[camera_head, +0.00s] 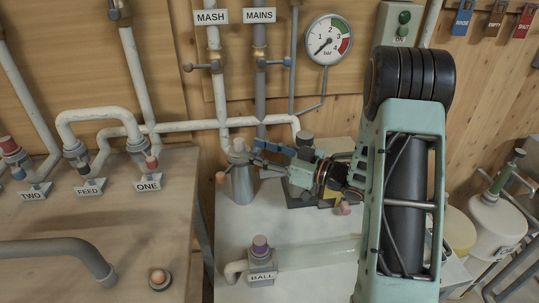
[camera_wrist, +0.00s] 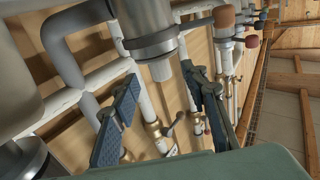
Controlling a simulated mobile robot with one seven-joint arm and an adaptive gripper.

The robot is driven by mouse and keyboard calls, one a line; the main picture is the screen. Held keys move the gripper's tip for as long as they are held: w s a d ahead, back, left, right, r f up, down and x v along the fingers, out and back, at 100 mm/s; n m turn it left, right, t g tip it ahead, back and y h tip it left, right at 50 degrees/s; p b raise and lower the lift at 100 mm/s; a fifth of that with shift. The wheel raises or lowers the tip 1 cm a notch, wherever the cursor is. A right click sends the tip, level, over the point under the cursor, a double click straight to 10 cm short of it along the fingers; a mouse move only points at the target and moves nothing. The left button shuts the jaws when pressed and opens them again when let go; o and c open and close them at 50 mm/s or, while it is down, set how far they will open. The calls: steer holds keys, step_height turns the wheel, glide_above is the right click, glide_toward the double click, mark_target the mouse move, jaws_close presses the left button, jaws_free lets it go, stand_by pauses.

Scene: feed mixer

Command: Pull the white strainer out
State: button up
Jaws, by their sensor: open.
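I cannot clearly make out a white strainer as such. A grey upright canister (camera_head: 241,182) stands on the pale bench, left of my gripper. My gripper (camera_head: 256,152) reaches leftward to the canister's upper part, with its jaws open. In the wrist view my gripper (camera_wrist: 162,82) has its two blue-padded fingers spread apart. A grey metal cylinder (camera_wrist: 150,28) with a short pale stub (camera_wrist: 160,70) appears between and beyond the fingertips. I see no finger closed on the stub. My wrist hides part of the bench behind it.
White pipes run along the wall, with MASH (camera_head: 211,16) and MAINS (camera_head: 259,15) signs and a pressure gauge (camera_head: 328,39). A BALL valve (camera_head: 261,262) with a clear tube (camera_head: 318,252) lies in front. The left bench (camera_head: 110,230) is mostly clear. White containers (camera_head: 495,217) stand right.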

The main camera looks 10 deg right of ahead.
mark_target(244, 146)
steer(key=x, duration=0.6)
jaws_close()
stand_by(0.5)
